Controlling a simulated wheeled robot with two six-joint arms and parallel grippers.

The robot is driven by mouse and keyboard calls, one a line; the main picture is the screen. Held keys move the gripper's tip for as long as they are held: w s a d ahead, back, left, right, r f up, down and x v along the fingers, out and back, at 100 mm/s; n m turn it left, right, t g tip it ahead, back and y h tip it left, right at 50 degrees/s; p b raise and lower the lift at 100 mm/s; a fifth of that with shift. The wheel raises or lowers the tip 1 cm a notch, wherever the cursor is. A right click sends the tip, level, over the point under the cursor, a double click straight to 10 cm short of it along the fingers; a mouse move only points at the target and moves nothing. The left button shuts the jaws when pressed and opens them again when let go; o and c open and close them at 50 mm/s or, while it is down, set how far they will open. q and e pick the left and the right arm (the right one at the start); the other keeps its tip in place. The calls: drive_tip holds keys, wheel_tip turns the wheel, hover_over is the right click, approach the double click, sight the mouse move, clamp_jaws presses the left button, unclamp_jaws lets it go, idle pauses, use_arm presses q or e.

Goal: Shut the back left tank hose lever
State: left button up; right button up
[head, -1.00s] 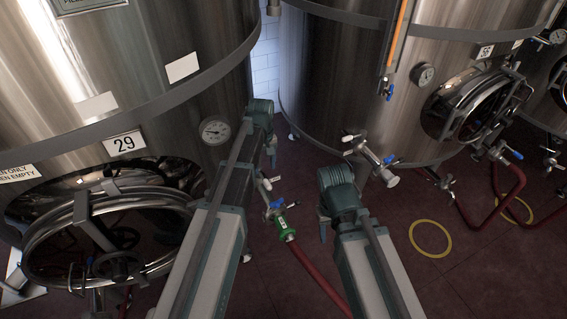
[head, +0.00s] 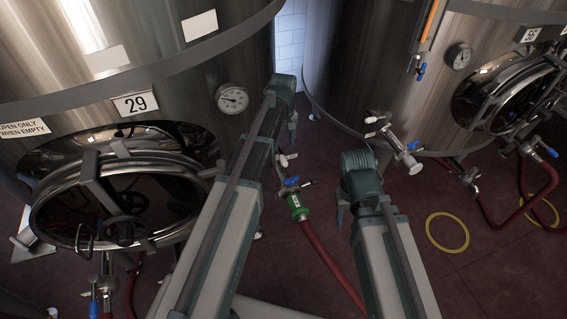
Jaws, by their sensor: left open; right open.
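A steel tank marked 29 (head: 60,50) fills the left. To its right, low down, a valve with a small blue lever (head: 291,181) sits above a green coupling (head: 297,207) on a red hose (head: 325,265). The lever looks roughly level; whether the valve is open or shut is too small to tell. My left gripper (head: 291,128) is open and empty, in front of the tank's right edge and above the lever in the picture. My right gripper (head: 342,212) is open and empty, to the right of the green coupling. Neither touches the lever as far as I can see.
A second steel tank (head: 350,70) stands at the right. A metal valve with a blue handle (head: 412,145) shows near my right gripper. More red hose (head: 500,222) and yellow floor rings (head: 447,232) lie at the right. Tank 29's round hatch (head: 60,215) juts out at the left.

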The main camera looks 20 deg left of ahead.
sight(284, 159)
use_arm(q)
wheel_tip(284, 159, down, 9)
drive_tip(key=b, duration=0.8)
drive_tip(key=shift+r, duration=0.1)
drive_tip(key=shift+c, duration=0.2)
clamp_jaws()
idle(0.8)
